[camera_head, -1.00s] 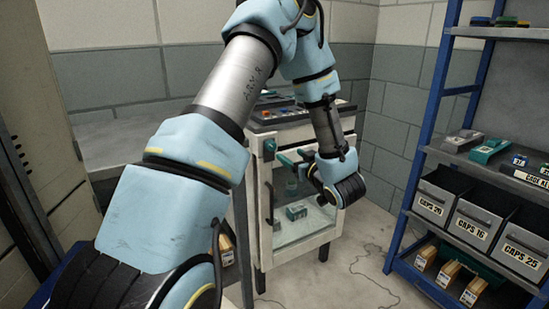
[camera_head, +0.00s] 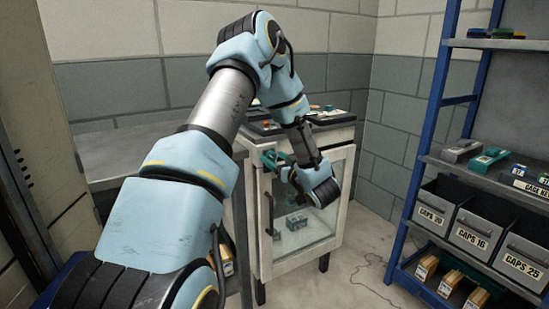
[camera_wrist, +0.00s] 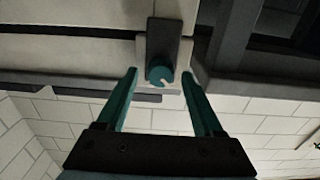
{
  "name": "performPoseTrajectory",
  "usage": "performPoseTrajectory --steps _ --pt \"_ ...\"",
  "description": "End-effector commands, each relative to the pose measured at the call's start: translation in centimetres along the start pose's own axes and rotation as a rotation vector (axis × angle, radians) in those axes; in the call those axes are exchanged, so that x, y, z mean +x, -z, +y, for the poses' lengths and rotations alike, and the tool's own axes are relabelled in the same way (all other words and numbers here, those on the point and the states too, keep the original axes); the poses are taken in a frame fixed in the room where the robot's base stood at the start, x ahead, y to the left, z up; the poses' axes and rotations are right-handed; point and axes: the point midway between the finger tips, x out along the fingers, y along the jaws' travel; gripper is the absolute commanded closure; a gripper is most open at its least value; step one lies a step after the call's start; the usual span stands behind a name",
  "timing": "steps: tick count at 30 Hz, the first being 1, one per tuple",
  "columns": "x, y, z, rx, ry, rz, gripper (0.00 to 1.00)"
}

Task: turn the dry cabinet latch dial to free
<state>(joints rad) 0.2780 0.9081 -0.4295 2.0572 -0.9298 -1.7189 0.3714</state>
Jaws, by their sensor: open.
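The dry cabinet (camera_head: 308,215) is a white cabinet with a glass door, standing ahead of me. Its latch dial (camera_wrist: 160,75) is a round teal knob with a pale pointer mark, on a dark plate (camera_wrist: 168,40) in the wrist view. My gripper (camera_wrist: 160,78) is open, with its teal fingertips on either side of the dial and a gap at each side. I cannot tell whether the fingertips reach the dial's depth.
A dark door handle (camera_head: 269,214) is below my gripper. A blue shelf rack (camera_head: 425,130) with grey bins (camera_head: 434,208) stands at the right. A grey bench (camera_head: 125,150) is at the left.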

Motion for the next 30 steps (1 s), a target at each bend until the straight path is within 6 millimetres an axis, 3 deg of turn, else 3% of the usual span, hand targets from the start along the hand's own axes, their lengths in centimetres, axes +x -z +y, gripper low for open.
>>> performPoseTrajectory --steps 10,27,30 --pt "0.38 0.01 -0.01 0.0 0.0 0.001 0.32" --pt "0.35 0.02 -0.02 0.0 0.0 0.001 0.96" --pt "0.35 0.03 -0.02 0.0 0.001 0.001 1.0"
